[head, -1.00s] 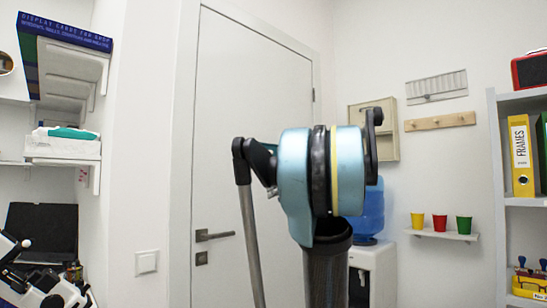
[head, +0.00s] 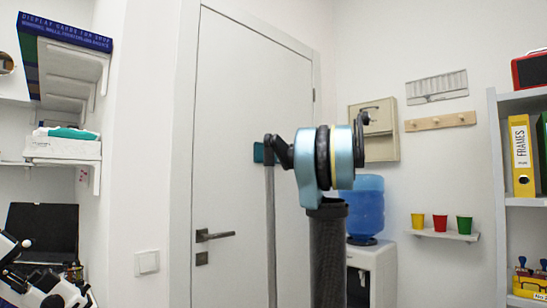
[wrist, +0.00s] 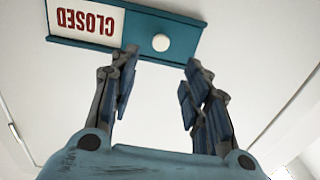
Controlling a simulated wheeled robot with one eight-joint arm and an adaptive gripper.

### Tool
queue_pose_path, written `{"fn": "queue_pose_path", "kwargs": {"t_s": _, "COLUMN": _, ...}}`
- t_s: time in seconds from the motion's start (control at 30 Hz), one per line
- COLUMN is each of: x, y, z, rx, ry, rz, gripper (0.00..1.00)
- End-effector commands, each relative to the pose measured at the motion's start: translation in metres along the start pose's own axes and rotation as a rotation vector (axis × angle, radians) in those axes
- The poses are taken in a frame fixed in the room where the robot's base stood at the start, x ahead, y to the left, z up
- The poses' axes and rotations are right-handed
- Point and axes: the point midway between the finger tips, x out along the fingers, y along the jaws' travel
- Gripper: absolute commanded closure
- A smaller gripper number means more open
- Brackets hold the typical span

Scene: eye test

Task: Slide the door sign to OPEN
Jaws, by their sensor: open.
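In the wrist view the door sign (wrist: 122,51) is a teal frame on the white door, with red CLOSED lettering on a white panel (wrist: 85,20), upside down in this view. A round white knob (wrist: 161,42) sits on the teal part to the right of the lettering. My gripper (wrist: 160,66) is open and empty, its fingertips near the frame's lower edge in the picture, one each side of the knob's line. Whether they touch the sign I cannot tell. In the head view a teal patch (head: 258,153) beside my arm looks like the sign's end; the arm hides my gripper.
The white door (head: 230,110) is closed, with a lever handle (head: 214,235) at its lower left. A light switch (head: 147,262) is on the wall to the left. A water cooler (head: 365,205) stands right of the door. Shelves stand at both sides.

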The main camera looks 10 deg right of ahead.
Motion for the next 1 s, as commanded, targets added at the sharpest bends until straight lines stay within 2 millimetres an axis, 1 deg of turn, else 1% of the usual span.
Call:
{"fn": "queue_pose_path", "kwargs": {"t_s": 0.03, "x": 0.010, "y": -0.001, "z": 0.000, "rx": 0.000, "ry": 0.000, "rz": -0.003, "gripper": 0.57}}
{"fn": "queue_pose_path", "kwargs": {"t_s": 0.1, "x": 0.022, "y": -0.001, "z": 0.000, "rx": 0.000, "ry": 0.000, "rz": -0.003, "gripper": 0.57}}
{"fn": "queue_pose_path", "kwargs": {"t_s": 0.5, "x": 0.090, "y": -0.001, "z": 0.000, "rx": 0.000, "ry": -0.001, "rz": -0.002, "gripper": 0.57}}
{"fn": "queue_pose_path", "kwargs": {"t_s": 0.7, "x": 0.109, "y": 0.000, "z": 0.000, "rx": 0.000, "ry": -0.001, "rz": -0.001, "gripper": 0.57}}
{"fn": "queue_pose_path", "kwargs": {"t_s": 0.83, "x": 0.114, "y": -0.001, "z": 0.000, "rx": 0.000, "ry": -0.001, "rz": 0.000, "gripper": 0.57}}
{"fn": "queue_pose_path", "kwargs": {"t_s": 1.0, "x": 0.114, "y": 0.000, "z": 0.000, "rx": 0.000, "ry": -0.001, "rz": 0.000, "gripper": 0.57}}
